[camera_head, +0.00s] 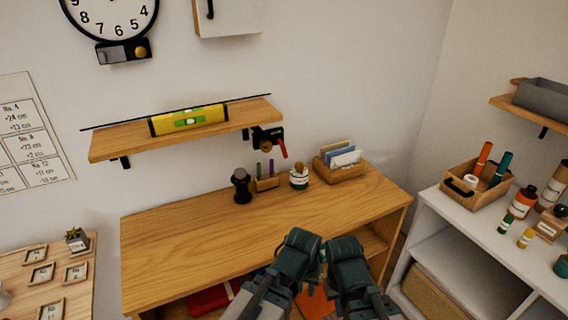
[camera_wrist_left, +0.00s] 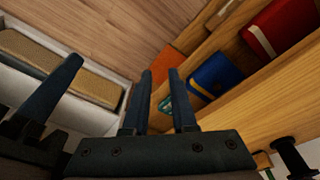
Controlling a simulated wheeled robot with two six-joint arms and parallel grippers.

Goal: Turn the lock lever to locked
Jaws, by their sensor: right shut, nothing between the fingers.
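A black lock fitting with a brass disc (camera_head: 268,143) is on the wall below the right end of the upper shelf. Its red lever (camera_head: 283,148) hangs downward, tilted slightly right. My left gripper (camera_head: 300,247) is in front of the desk, low and well away from the lever. In the left wrist view its two fingers (camera_wrist_left: 160,95) stand a little apart with nothing between them. My right gripper (camera_head: 346,250) is close beside it, shut and empty. A dark finger (camera_wrist_left: 58,92) of it appears at the left of the left wrist view. The lever is outside the left wrist view.
A wooden desk (camera_head: 190,235) lies between my grippers and the wall. A black grinder (camera_head: 241,186), pen holder (camera_head: 266,183), jar (camera_head: 299,178) and letter tray (camera_head: 340,172) stand beneath the lock. A yellow level (camera_head: 188,120) rests on the shelf (camera_head: 118,145). A white unit (camera_head: 470,225) is right.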

